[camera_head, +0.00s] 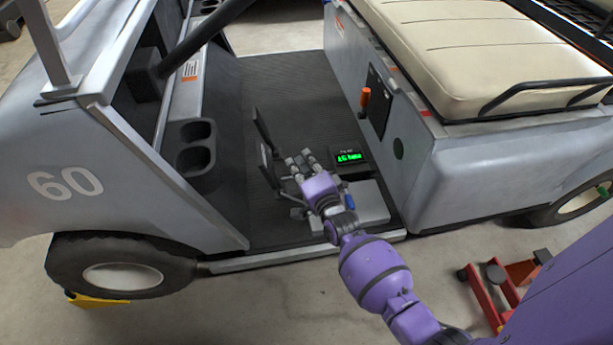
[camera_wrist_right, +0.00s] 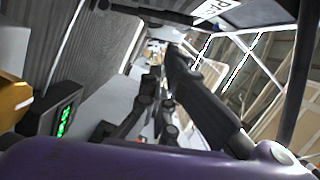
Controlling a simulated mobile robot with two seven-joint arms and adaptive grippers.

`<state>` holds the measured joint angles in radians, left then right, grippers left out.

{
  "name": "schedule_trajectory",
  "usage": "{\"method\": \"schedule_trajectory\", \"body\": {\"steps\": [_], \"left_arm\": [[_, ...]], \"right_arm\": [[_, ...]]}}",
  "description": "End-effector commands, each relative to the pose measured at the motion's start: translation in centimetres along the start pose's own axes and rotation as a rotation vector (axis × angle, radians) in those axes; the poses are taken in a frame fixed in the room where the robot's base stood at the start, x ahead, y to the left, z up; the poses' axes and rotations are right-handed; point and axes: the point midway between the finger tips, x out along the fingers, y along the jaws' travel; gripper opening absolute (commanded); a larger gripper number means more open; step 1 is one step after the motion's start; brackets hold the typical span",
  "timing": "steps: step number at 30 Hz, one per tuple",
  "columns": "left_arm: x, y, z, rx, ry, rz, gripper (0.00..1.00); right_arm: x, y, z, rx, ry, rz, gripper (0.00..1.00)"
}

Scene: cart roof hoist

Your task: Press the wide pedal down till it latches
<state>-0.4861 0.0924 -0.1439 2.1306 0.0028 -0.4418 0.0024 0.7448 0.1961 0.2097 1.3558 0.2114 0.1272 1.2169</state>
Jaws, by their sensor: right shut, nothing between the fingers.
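Two dark pedals stand up from the ribbed cart floor: a far one (camera_head: 262,131) and a nearer one (camera_head: 266,163). I cannot tell surely which is the wide pedal. Both look raised and tilted. My right gripper (camera_head: 299,162) is shut and empty, just right of the nearer pedal, with its arm reaching in over the sill. Whether its fingers touch the pedal is unclear. In the right wrist view the fingers (camera_wrist_right: 154,92) point ahead beside a long dark bar (camera_wrist_right: 205,105), whose identity is unclear. My left gripper is out of view.
A small box with a green lit display (camera_head: 350,157) stands right of the gripper, also in the wrist view (camera_wrist_right: 64,122). A light grey box (camera_head: 370,204) lies under my wrist. The cream seat (camera_head: 450,45) and an orange-handled lever (camera_head: 365,97) are right; cup holders (camera_head: 196,147) are left.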

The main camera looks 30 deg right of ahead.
Motion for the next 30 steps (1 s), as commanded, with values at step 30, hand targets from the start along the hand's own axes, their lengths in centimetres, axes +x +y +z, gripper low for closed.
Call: {"method": "schedule_trajectory", "body": {"steps": [30], "left_arm": [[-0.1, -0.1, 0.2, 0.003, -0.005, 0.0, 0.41]], "right_arm": [[2.9, -1.3, 5.8, -0.128, 0.001, 0.031, 0.0]]}}
